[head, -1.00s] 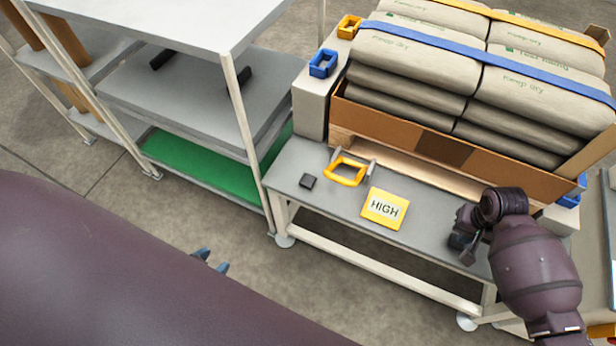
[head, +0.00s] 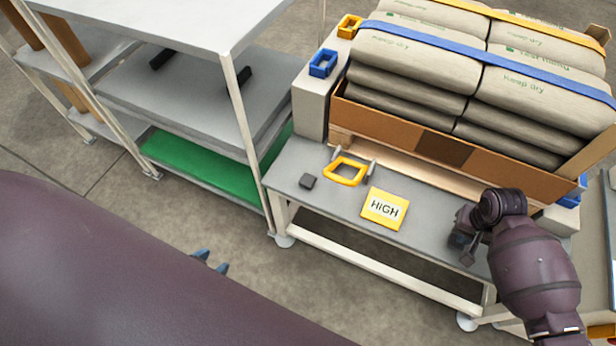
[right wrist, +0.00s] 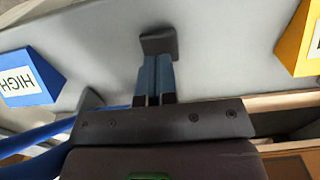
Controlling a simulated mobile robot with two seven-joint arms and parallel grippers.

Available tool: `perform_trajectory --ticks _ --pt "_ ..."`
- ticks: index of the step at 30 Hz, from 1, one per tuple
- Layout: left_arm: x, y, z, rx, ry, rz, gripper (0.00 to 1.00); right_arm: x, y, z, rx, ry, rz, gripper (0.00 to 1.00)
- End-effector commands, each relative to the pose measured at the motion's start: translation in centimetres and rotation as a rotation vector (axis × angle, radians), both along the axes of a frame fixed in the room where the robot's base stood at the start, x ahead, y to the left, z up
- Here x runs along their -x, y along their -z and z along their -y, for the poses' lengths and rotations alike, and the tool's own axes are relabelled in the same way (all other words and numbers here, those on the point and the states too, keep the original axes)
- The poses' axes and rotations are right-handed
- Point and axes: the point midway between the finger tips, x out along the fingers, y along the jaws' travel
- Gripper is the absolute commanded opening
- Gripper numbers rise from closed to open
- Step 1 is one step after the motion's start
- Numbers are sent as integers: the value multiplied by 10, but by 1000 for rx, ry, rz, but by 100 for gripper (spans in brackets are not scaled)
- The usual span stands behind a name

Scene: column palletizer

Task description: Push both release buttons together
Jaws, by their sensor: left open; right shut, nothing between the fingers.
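A small dark block (head: 307,181), which looks like one release button, sits on the grey bench left of the yellow HIGH sign (head: 384,208). A second dark block (right wrist: 158,42) shows in the right wrist view, straight beyond my right fingertips (right wrist: 157,60). I cannot tell whether they touch it. My right gripper (head: 462,248) is shut and empty, low over the right end of the bench, and hides most of that spot in the head view. My left gripper (head: 211,261) is open and empty, well left of the bench; only its blue fingertips show past my arm.
A yellow handle (head: 346,171) lies on the bench (head: 290,160). Behind it stands a strapped load of bags (head: 410,70) in a brown box (head: 400,118). A grey shelf rack (head: 185,95) stands left.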

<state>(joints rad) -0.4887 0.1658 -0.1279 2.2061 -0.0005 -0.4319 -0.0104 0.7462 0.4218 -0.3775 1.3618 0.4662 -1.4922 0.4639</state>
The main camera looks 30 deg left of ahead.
Motion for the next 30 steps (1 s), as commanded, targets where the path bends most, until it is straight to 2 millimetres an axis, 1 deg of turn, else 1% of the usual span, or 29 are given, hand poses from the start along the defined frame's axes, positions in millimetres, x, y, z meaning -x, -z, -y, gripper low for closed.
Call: perform_trajectory --ticks 30 --pt "2 4 0 0 1 -8 43 0 10 0 0 0 0 0"
